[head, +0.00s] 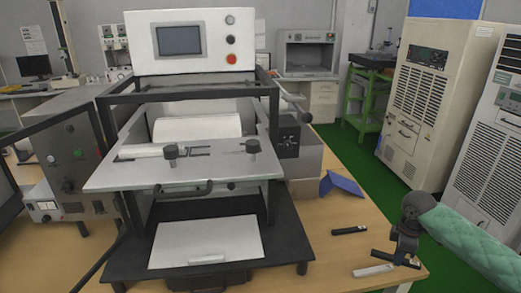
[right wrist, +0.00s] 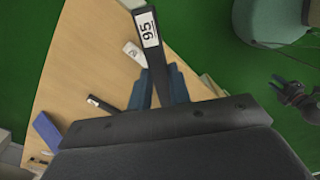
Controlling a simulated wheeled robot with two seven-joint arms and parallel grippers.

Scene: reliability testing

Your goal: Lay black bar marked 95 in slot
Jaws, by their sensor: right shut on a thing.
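My right gripper (head: 405,248) is at the right front corner of the wooden table, shut on a black bar (head: 395,259). In the right wrist view the bar (right wrist: 153,70) sticks out from between the fingers of the gripper (right wrist: 160,90), and its white label reads 95. I cannot tell whether the bar touches the table. A testing machine (head: 205,35) stands left of it, with a grey shelf plate (head: 190,178) and a white plate (head: 205,240) low in front. I cannot make out for certain which opening is the slot. My left gripper is out of view.
A second black bar (head: 349,230) and a light grey bar (head: 373,270) lie on the table (head: 325,245) near the gripper. A blue object (head: 341,187) lies farther back beside the machine. Tall cabinets (head: 425,95) stand beyond the green floor at right.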

